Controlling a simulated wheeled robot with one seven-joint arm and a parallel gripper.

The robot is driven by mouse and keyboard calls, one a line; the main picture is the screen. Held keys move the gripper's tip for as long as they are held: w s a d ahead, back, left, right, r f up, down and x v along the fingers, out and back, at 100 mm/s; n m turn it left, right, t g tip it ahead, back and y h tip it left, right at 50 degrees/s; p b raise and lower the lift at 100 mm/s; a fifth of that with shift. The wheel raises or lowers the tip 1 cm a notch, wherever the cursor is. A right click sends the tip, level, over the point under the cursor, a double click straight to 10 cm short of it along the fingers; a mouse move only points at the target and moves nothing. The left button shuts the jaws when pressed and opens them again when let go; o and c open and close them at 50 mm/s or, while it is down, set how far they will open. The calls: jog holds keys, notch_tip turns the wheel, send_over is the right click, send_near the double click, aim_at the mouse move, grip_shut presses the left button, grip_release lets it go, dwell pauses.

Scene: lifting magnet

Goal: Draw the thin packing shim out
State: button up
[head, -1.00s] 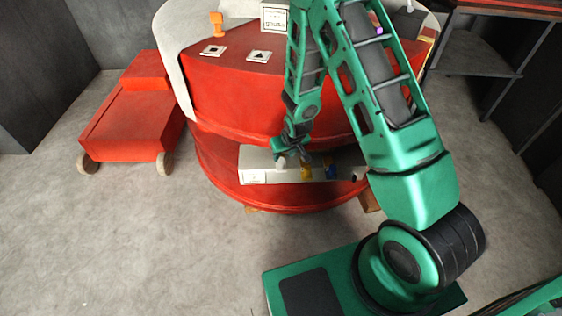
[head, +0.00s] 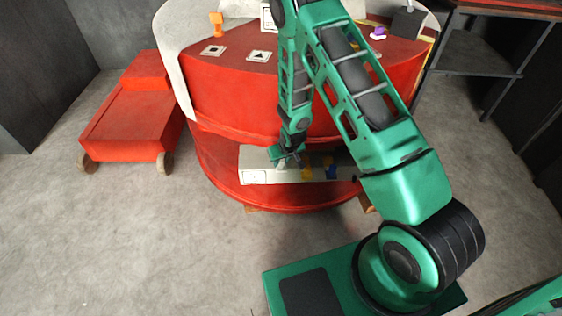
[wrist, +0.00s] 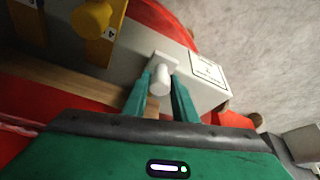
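A long pale grey block (head: 256,176) lies on the red lower shelf. A row of knobbed pieces sits along it. A white knob on a small white plate (wrist: 162,80) is nearest the labelled end, with a yellow piece (head: 306,173) and a blue piece (head: 330,172) to its right in the head view. The yellow piece (wrist: 92,16) has a numbered face in the wrist view. I cannot tell which is the thin shim. My gripper (wrist: 161,82) has its green fingers on either side of the white knob; whether they press on it is unclear.
The red upper deck (head: 225,80) overhangs the shelf just behind my gripper. It carries an orange knob (head: 216,22) and marked plates (head: 213,50). A red cart (head: 125,118) stands at the left.

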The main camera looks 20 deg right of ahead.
grip_shut()
jog(key=shift+s+a, duration=0.3)
jog(key=shift+s, duration=0.8)
jog(key=shift+s+a, duration=0.25)
jog(key=shift+s, duration=0.8)
jog(key=o, duration=0.5)
grip_release()
jog(key=shift+o, duration=0.2)
jog(key=shift+r, duration=0.1)
jog(key=v, duration=1)
jog(key=shift+r, duration=0.25)
